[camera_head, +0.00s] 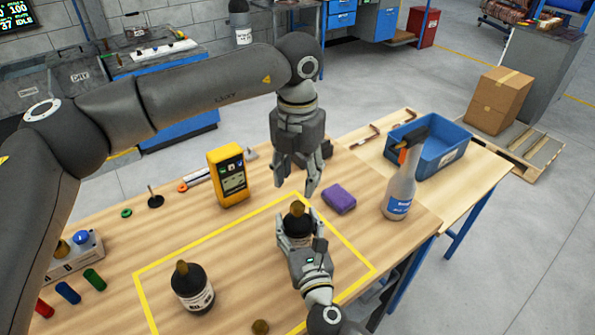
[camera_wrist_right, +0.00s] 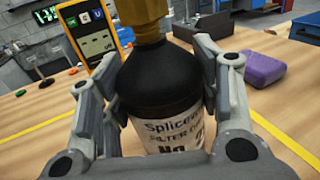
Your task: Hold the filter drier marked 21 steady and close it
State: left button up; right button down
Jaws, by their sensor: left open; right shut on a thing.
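My right gripper (camera_head: 298,242) is shut around a black bottle-shaped filter drier (camera_wrist_right: 160,82) with a brass-coloured top (camera_wrist_right: 140,14). The drier stands upright inside the yellow outline, and its top also shows in the head view (camera_head: 297,208). Its white label (camera_wrist_right: 168,132) reads "Splice…" and "No", with the number mostly hidden by the gripper. My left gripper (camera_head: 297,192) is open and empty, pointing down above and behind the held drier. A second black drier (camera_head: 192,290) with a brass-coloured top stands upright at left; I cannot read its number.
A small brass-coloured piece (camera_head: 260,327) lies at the bottom edge. A yellow meter (camera_head: 229,175), purple block (camera_head: 340,198) and spray bottle (camera_head: 399,185) stand around the outline. A blue bin (camera_head: 447,155) is at right. Coloured cylinders (camera_head: 68,292) lie at left.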

aim_at(297, 204)
pick_arm(q)
jog(key=n, duration=0.3)
jog(key=shift+r, duration=0.15)
jog(key=n, duration=0.5)
jog(key=shift+r, duration=0.1)
jog(key=shift+f, duration=4.05)
